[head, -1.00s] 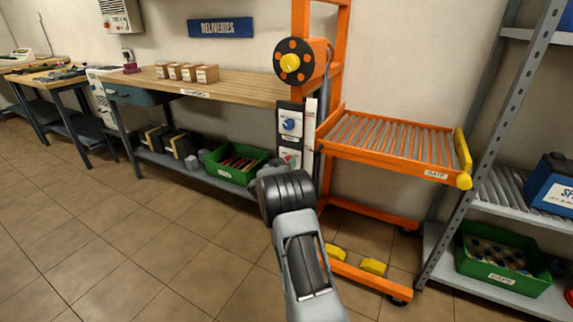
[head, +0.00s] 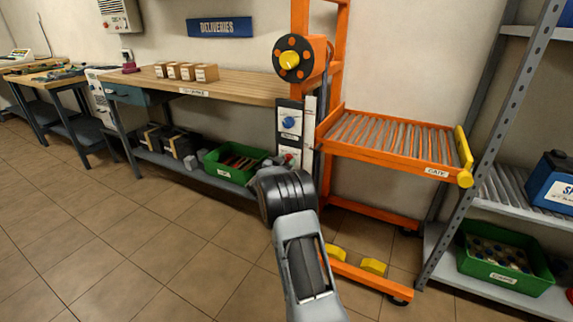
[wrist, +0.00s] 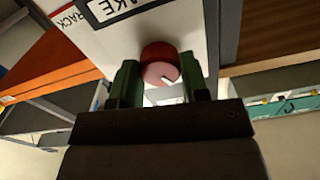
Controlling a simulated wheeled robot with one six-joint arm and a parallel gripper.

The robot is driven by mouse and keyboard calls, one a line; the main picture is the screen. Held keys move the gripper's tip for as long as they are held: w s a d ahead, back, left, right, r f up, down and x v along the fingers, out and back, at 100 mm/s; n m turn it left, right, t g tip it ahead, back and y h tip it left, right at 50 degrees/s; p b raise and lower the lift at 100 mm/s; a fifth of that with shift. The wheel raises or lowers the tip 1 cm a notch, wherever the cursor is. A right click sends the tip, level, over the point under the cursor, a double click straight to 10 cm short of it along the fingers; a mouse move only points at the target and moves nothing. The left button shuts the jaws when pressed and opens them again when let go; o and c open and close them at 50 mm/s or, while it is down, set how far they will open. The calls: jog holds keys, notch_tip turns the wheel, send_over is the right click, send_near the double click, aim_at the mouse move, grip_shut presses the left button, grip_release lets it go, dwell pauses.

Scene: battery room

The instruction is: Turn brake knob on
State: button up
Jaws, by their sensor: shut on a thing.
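The red brake knob (wrist: 160,62) sits on a white panel (wrist: 108,42) whose black label shows the letters "AKE" in the wrist view. A white mark shows on the knob's face, towards its lower right. My gripper (wrist: 162,82) has its two green fingers on either side of the knob and is shut on it. In the head view, my gripper (head: 283,164) is at the lower panel on the orange lift's post (head: 300,65), and the wrist hides most of the knob. A blue knob (head: 289,123) is on the panel above.
An orange roller platform (head: 385,160) with a yellow gate bar (head: 463,155) juts out to the right. A workbench (head: 235,88) with a green bin (head: 232,176) below is to the left. A grey shelf rack (head: 500,130) stands at right. Floor at left is clear.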

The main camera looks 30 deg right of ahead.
jog(key=shift+w+a+f+m+b, duration=0.1)
jog(key=shift+m+b, duration=1.8)
jog(key=shift+m, duration=1.45)
jog(key=shift+w+a+m+b, duration=0.1)
jog(key=shift+m+b, duration=1.8)
jog(key=shift+m, duration=1.45)
jog(key=o, duration=0.7)
jog(key=shift+a, duration=0.15)
jog(key=shift+o, duration=1.1)
jog(key=shift+s+d+m, duration=0.15)
jog(key=shift+d+m, duration=0.15)
jog(key=p+v, duration=0.3)
jog(key=v, duration=1.1)
jog(key=shift+p, duration=0.4)
jog(key=shift+d, duration=0.15)
